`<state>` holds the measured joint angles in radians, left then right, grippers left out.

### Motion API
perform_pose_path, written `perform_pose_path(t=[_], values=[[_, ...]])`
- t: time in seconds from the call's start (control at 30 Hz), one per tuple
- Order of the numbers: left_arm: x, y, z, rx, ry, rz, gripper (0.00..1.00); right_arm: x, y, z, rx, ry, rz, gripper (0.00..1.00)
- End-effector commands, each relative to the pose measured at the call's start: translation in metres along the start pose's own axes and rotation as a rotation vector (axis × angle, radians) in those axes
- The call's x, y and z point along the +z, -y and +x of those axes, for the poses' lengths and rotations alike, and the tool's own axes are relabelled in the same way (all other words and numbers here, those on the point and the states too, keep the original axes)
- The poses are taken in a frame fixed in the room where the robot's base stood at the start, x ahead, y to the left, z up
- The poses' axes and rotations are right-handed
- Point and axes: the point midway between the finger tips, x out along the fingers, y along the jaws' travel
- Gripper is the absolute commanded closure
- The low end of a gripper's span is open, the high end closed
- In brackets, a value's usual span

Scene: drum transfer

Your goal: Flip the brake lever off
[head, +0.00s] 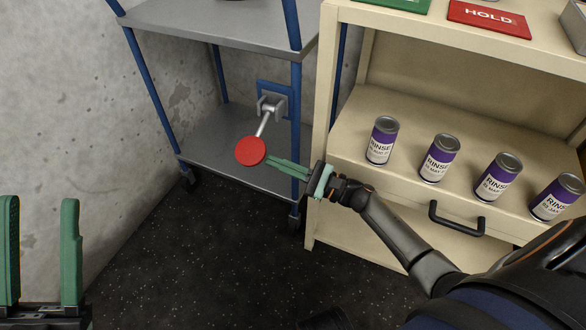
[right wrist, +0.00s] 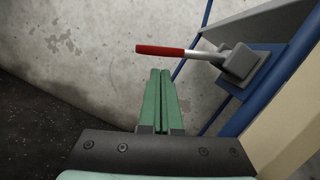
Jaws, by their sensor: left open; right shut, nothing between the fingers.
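The brake lever has a round red end (head: 251,151) on a grey rod, joined to a grey pivot block on a blue plate (head: 291,98) at the cart's leg. In the right wrist view the lever (right wrist: 165,51) points left from its block (right wrist: 241,62), with the red part at its far end. My right gripper (head: 271,159) is shut and empty, its green fingertips just right of the red end; I cannot tell whether they touch. In the right wrist view the shut fingers (right wrist: 160,75) are below the lever. My left gripper (head: 40,205) is open and empty at the lower left.
The blue-framed cart has grey shelves (head: 210,150) and casters. A beige cabinet (head: 322,110) to its right holds several purple-and-white cans (head: 440,158) and has a black handle (head: 455,222). A red HOLD sign (head: 489,18) lies on top. A concrete wall stands behind; the dark floor is open.

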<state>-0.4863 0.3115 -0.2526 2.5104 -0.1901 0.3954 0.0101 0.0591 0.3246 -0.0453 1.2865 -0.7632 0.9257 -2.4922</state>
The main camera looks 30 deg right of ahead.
Motion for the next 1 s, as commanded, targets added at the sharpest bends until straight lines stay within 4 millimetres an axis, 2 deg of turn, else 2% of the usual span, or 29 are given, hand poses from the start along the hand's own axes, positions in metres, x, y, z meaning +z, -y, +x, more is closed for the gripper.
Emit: perform_pose_path(t=[0.1, 0.3, 1.0], values=[[0.002, -0.001, -0.002, 0.001, 0.001, 0.001, 0.5, 0.0, 0.0, 0.019, 0.0, 0.002, 0.0, 1.0], [0.003, -0.001, -0.002, 0.001, 0.003, 0.002, 0.5, 0.0, 0.0, 0.034, 0.0, 0.0, 0.001, 1.0], [-0.001, 0.0, 0.001, 0.0, 0.003, -0.002, 0.5, 0.006, -0.001, 0.037, -0.013, -0.001, 0.051, 1.0]])
